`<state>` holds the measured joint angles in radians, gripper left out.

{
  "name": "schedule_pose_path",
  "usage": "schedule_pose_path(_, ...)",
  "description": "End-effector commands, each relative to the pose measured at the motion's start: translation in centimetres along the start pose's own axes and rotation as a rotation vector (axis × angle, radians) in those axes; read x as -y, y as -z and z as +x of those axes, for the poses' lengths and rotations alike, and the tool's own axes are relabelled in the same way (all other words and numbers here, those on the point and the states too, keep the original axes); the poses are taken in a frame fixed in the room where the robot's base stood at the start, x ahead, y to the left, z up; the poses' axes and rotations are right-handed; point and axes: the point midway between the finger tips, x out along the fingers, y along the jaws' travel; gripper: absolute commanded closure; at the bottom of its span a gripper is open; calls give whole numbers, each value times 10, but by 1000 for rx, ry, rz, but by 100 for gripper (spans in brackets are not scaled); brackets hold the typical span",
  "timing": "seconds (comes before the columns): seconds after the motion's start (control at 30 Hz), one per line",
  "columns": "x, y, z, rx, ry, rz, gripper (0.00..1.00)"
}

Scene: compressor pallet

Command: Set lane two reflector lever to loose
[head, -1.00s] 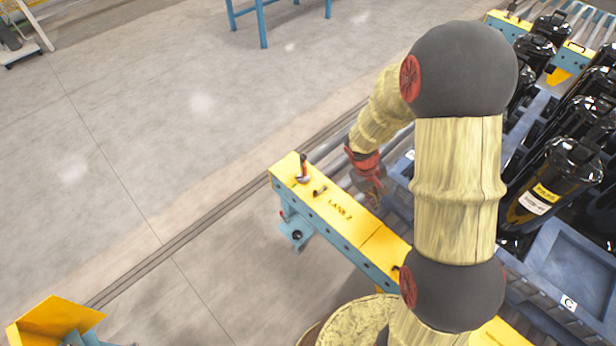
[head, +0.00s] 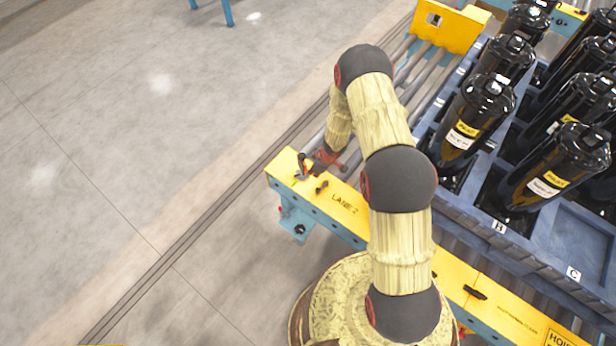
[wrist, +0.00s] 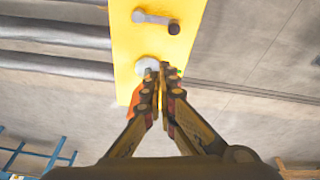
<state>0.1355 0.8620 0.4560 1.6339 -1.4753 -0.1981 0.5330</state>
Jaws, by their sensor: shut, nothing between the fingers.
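A yellow rail end marked LANE 2 (head: 345,203) carries two small controls. One is a short dark lever (head: 321,187); in the wrist view it is a grey arm with a dark knob (wrist: 157,20). The other has a round silver hub (wrist: 147,66) and an orange handle (wrist: 134,99), partly hidden behind my fingers. No label shows which is the reflector lever. My gripper (wrist: 160,72) is shut and empty, its fingertips close beside the silver hub and orange handle. I cannot tell whether they touch. In the head view the gripper is small and partly covers that control.
Grey rollers (head: 408,75) run behind the yellow rail. A blue pallet (head: 470,215) with several black compressors stands to the right. A second dark handle (head: 475,292) sits farther along the rail. Bare floor (head: 130,130) lies open to the left.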

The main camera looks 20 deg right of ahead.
Motion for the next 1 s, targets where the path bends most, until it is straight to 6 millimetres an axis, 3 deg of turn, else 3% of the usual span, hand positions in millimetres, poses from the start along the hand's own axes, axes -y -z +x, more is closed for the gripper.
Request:
schedule_pose_path(0.17,13,13,0,-53,45,34,100)
schedule_pose_path(0.57,12,13,2,-50,43,48,100)
schedule_pose_path(0.77,14,13,24,-49,44,47,100)
schedule_pose_path(1.0,16,15,68,-49,44,46,100)
